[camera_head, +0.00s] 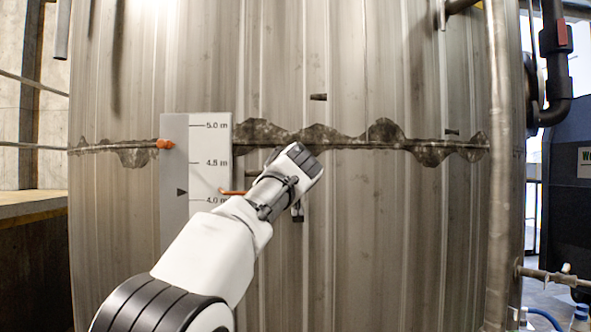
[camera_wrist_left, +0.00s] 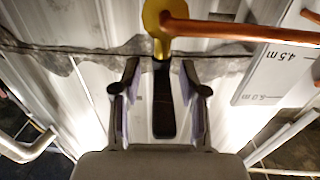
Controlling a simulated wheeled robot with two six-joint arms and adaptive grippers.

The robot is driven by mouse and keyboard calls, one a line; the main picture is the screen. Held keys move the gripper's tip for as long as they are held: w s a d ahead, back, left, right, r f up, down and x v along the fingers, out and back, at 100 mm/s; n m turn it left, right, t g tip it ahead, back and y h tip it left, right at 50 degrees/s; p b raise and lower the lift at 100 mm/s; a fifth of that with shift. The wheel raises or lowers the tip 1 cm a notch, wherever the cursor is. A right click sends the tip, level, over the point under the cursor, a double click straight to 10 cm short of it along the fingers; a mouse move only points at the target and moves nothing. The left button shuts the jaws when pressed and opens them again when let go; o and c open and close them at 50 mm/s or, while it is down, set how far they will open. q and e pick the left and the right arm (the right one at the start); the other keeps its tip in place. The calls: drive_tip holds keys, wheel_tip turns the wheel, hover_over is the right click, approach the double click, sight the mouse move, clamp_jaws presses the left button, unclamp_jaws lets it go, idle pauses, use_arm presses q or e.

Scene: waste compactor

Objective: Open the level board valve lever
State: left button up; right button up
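The level board (camera_head: 175,215) is a pale panel on the tank, with a scale marked in metres and a black pointer. A copper pipe (camera_head: 232,192) runs from it to behind my left arm, which hides the valve in the head view. In the left wrist view, the yellow valve body (camera_wrist_left: 157,22) joins the copper pipe (camera_wrist_left: 240,30). Its dark lever (camera_wrist_left: 163,105) extends down the picture between the fingers of my left gripper (camera_wrist_left: 160,70). The fingers are open, with gaps on both sides of the lever. How deep the lever sits between them is unclear. My right gripper is out of view.
The large ribbed metal tank (camera_head: 400,230) fills the middle of the head view, with a dark, ragged seam across it. A vertical pipe (camera_head: 499,200) stands at its right side. An orange fitting (camera_head: 165,144) sits near the board's upper left edge.

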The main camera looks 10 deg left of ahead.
use_arm(q)
drive_tip(key=shift+s+r, duration=0.1)
drive_tip(key=shift+s+d, duration=0.1)
drive_tip(key=shift+s, duration=0.35)
drive_tip(key=s+d, duration=0.2)
drive_tip(key=s, duration=0.8)
drive_tip(key=shift+s, duration=0.35)
drive_tip(key=shift+f, duration=0.2)
